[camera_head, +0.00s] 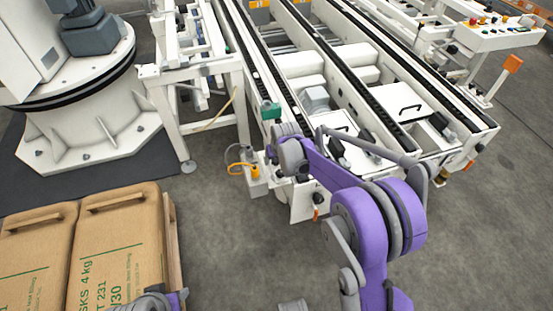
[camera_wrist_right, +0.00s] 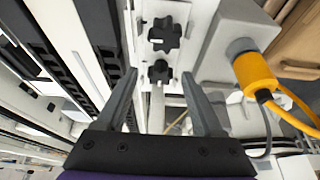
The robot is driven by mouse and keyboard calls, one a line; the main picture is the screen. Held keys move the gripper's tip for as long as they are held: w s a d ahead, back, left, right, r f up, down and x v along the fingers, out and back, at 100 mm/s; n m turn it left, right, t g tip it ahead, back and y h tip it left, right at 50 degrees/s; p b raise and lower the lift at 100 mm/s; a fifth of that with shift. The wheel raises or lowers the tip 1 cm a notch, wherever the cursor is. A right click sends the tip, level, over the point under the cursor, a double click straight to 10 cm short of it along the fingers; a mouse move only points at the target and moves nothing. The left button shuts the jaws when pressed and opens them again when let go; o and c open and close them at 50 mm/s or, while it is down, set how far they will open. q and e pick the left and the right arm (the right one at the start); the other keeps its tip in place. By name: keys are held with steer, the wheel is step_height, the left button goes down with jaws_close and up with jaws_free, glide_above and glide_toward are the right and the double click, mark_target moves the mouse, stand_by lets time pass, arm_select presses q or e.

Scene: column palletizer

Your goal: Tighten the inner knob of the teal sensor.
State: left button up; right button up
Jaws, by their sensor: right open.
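The teal sensor (camera_head: 270,111) sits at the near end of the conveyor's left rail in the head view; no teal shows in the right wrist view. My right gripper (camera_head: 283,138) is just below it in the picture, hiding what lies behind. In the right wrist view my right gripper (camera_wrist_right: 158,84) is open and empty. A black star-shaped knob (camera_wrist_right: 159,71) lies ahead between its fingertips, apart from both fingers as far as I can tell. A second black knob (camera_wrist_right: 164,34) is above it on a pale slotted bracket. Part of my left arm shows at the bottom edge; its jaws cannot be made out.
A grey box with a yellow connector (camera_wrist_right: 256,73) and cables stands close right of the knobs in the wrist view. The white conveyor frame (camera_head: 305,202) surrounds the spot. Brown sacks (camera_head: 115,240) lie at lower left. The grey floor at right is clear.

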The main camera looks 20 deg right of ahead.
jaws_close()
stand_by(0.5)
steer(key=m, duration=0.1)
steer(key=m+h, duration=0.1)
steer(key=m, duration=0.2)
steer(key=shift+a+r+m+h+p, duration=0.1)
steer(key=shift+a+m+h+p, duration=0.2)
steer(key=shift+h, duration=0.1)
steer(key=m+g+h, duration=0.1)
steer(key=m, duration=0.2)
steer(key=shift+w+m+p, duration=0.1)
steer(key=shift+m+p, duration=0.2)
steer(key=shift+m, duration=0.1)
steer(key=m+g+h, duration=0.1)
steer(key=m, duration=0.3)
steer(key=shift+w+a+p, duration=0.15)
steer(key=shift+p, duration=0.2)
steer(key=shift+w+m+g+h, duration=0.15)
steer(key=shift+m+g, duration=0.35)
steer(key=shift+m, duration=0.75)
steer(key=shift+m+g+h, duration=0.25)
steer(key=shift+m+g, duration=0.25)
steer(key=shift+m, duration=0.75)
